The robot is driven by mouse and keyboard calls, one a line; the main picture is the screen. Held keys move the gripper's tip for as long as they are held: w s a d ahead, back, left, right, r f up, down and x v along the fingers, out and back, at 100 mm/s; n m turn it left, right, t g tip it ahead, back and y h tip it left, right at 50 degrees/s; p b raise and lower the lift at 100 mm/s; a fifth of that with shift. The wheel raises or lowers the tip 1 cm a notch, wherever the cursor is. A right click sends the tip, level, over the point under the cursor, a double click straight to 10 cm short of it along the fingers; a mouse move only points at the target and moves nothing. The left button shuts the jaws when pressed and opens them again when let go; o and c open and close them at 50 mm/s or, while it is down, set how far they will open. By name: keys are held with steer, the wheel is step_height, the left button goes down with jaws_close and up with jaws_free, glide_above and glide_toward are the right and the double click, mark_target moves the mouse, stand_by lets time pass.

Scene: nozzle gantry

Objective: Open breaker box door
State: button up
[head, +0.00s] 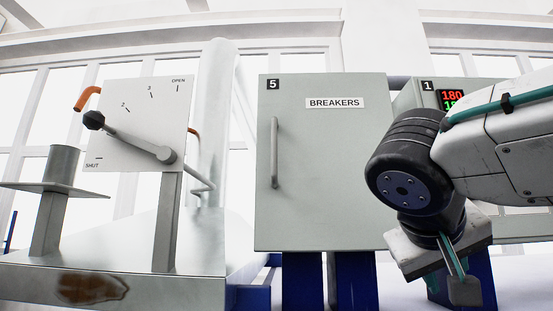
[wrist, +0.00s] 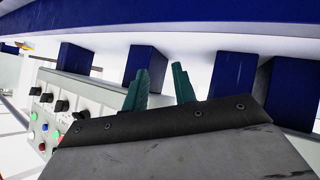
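The breaker box door (head: 325,200) is a flat grey-green panel in the middle of the head view, marked 5 and BREAKERS. It looks shut. Its handle (head: 274,152) is a vertical grey bar near the door's left edge. My gripper (head: 460,282) hangs low at the right, pointing down, to the right of the door and well away from the handle. In the wrist view, its two green fingers (wrist: 162,78) stand apart with nothing between them. The door and handle are not recognisable in the wrist view.
A lever panel (head: 140,125) marked OPEN to SHUT stands on a metal bench (head: 180,245) to the left. A box marked 1 with a red and green display (head: 453,97) is partly behind my arm. A button panel (wrist: 60,105) shows in the wrist view, with blue posts (wrist: 200,20).

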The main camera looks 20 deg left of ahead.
steer(key=a+r+t+y, duration=0.2)
steer(key=a+r+t, duration=0.2)
steer(key=a+r, duration=0.75)
steer(key=m+t+y, duration=0.1)
steer(key=t+y, duration=0.1)
steer(key=t, duration=0.2)
glide_toward(273, 134)
steer(key=w, duration=1)
steer(key=shift+w+a+r, duration=0.1)
steer(key=shift+w+r, duration=0.05)
steer(key=shift+w, duration=0.2)
jaws_close()
